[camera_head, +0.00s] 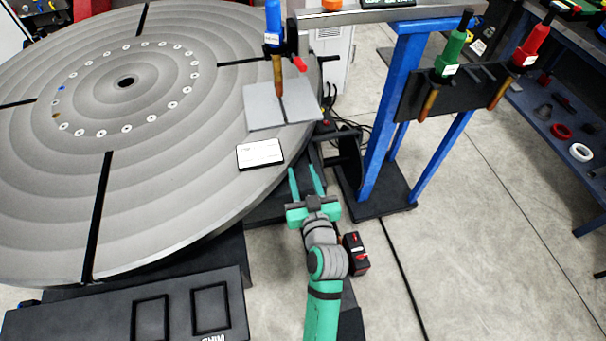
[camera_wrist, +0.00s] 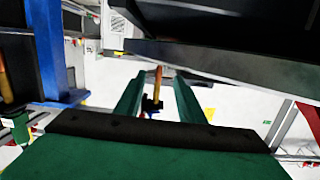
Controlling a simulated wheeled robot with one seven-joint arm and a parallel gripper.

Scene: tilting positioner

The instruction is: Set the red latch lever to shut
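A small red lever-like part (camera_head: 299,64) shows beside the blue-handled torch (camera_head: 273,25), above the large round grey table; I cannot tell for certain that it is the latch lever, or its setting. A tiny red spot (camera_head: 326,123) also shows by the table's rim. My gripper (camera_head: 304,168) is at the near edge of the table, below both, with its two green fingers apart and nothing between them. In the wrist view my gripper (camera_wrist: 159,76) is also open. A copper-coloured rod (camera_wrist: 158,84) shows beyond the fingers. No red lever is clear there.
The round slotted table (camera_head: 60,200) fills the left, with a grey plate (camera_head: 262,108) and white card (camera_head: 260,153) on it. A blue stand (camera_head: 400,95) rises at right, beside a rack with green (camera_head: 452,52) and red (camera_head: 530,45) torches.

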